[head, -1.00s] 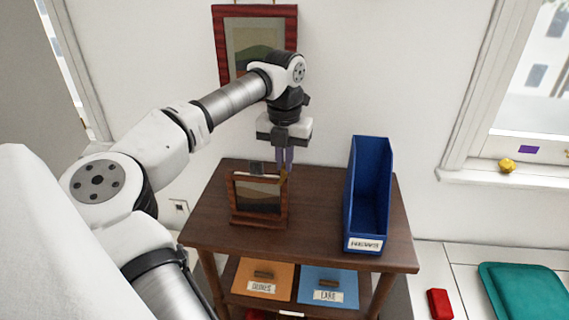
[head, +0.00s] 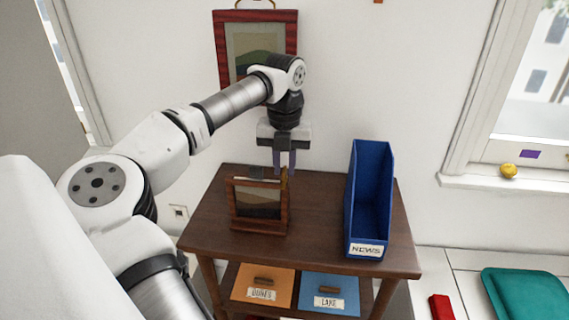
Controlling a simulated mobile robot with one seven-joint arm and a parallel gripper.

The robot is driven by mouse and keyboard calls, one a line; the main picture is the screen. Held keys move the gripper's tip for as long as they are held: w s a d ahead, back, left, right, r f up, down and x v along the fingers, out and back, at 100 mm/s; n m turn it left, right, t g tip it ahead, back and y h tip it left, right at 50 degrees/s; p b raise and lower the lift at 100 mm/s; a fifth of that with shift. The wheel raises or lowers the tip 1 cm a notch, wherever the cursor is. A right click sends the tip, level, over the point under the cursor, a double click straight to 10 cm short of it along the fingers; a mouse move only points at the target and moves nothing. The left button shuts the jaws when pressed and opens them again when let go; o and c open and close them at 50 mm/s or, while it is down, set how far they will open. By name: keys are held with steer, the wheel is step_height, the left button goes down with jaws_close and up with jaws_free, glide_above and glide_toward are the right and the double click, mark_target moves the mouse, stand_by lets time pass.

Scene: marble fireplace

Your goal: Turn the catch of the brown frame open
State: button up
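The brown frame (head: 258,224) stands upright on the dark wooden cabinet top (head: 320,215), with a dark landscape picture in it. My gripper (head: 285,174) points straight down at the frame's upper right corner, its fingertips at or just behind the top edge. A small yellowish piece (head: 284,178) shows at that corner, close to the fingertips; it may be the catch, but I cannot tell which way it is turned. A small dark piece (head: 256,172) sticks up behind the top edge. The frame's back is hidden. I cannot tell whether the fingers touch or hold anything.
A tall blue file holder (head: 369,205) labelled NEWS stands right of the frame. Orange (head: 264,283) and blue (head: 328,290) labelled drawers or boxes sit on the shelf below. A red-framed picture (head: 285,17) hangs behind my arm. The cabinet top is clear between frame and holder.

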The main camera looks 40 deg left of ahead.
mark_target(284, 169)
steer(key=shift+o, duration=0.9)
steer(key=shift+r, duration=0.15)
step_height(284, 169, up, 14)
steer(key=p, duration=1)
steer(key=shift+f, duration=0.2)
